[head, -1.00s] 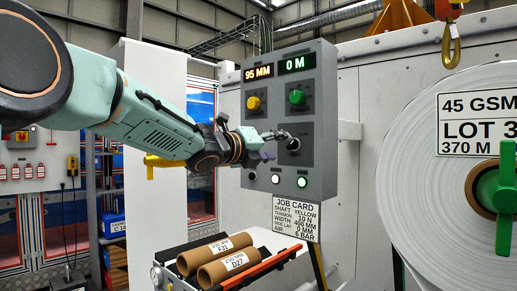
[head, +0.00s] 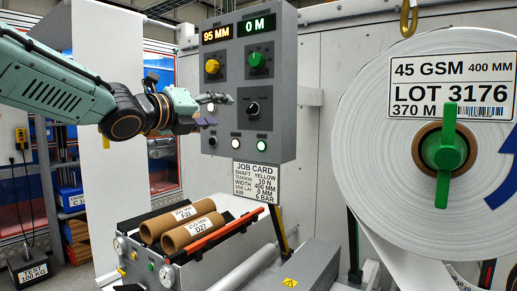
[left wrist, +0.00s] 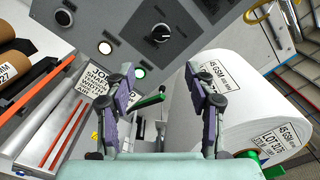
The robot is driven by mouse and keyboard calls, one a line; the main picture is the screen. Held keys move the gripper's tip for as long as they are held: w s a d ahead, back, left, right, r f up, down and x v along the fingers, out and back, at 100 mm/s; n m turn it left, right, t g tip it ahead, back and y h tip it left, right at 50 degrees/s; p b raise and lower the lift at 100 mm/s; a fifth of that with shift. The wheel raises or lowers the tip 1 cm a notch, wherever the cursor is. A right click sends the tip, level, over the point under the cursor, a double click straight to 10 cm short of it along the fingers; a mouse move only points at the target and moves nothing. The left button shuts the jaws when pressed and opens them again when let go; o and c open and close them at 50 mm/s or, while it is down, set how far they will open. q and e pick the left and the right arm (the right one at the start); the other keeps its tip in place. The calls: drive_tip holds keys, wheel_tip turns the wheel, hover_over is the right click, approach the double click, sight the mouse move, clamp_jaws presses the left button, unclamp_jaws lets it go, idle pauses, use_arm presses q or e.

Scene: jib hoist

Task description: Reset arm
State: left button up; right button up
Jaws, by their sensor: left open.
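My left arm reaches in from the left in the head view. Its left gripper (head: 217,110) is open and empty, in front of the grey control panel (head: 288,125), left of the black knob (head: 252,108). In the left wrist view the two purple-grey fingers of the gripper (left wrist: 161,100) stand wide apart with nothing held between them. Beyond them that view shows the black knob (left wrist: 160,33) and a lit green button (left wrist: 138,72). My right gripper is in neither view.
The paper roll (head: 350,125) with a green handle (head: 448,152) stands right of the panel. Two cardboard cores (head: 180,228) lie on a rack below. A job card (head: 255,182) hangs under the panel, whose displays read 95 MM and 0 M.

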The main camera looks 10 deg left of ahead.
use_arm(q)
drive_tip(key=s+d+f+n+g+y, duration=0.1)
drive_tip(key=s+f+n+g, duration=0.15)
drive_tip(key=f+n, duration=0.85)
drive_tip(key=s+d+f+n+g+y+b, duration=0.1)
drive_tip(key=s+d+f+n+g, duration=0.15)
drive_tip(key=f+n, duration=0.9)
drive_tip(key=s+f+n+g+y, duration=0.1)
drive_tip(key=s+f+n+y, duration=0.2)
drive_tip(key=f, duration=1.5)
drive_tip(key=s+f+n+g, duration=0.5)
drive_tip(key=s+f+n, duration=0.1)
drive_tip(key=s+f, duration=0.9)
drive_tip(key=s+f+g, duration=0.2)
drive_tip(key=s+f, duration=0.2)
drive_tip(key=s, duration=0.3)
drive_tip(key=s+f+g+b, duration=0.1)
drive_tip(key=s+f+g, duration=0.1)
drive_tip(key=s+f, duration=0.3)
drive_tip(key=s+f+g+y, duration=0.1)
drive_tip(key=s+f, duration=0.3)
drive_tip(key=s, duration=0.6)
drive_tip(key=shift+s+a+f+g, duration=0.15)
drive_tip(key=shift+s+a+g, duration=0.1)
drive_tip(key=shift+s+g, duration=0.2)
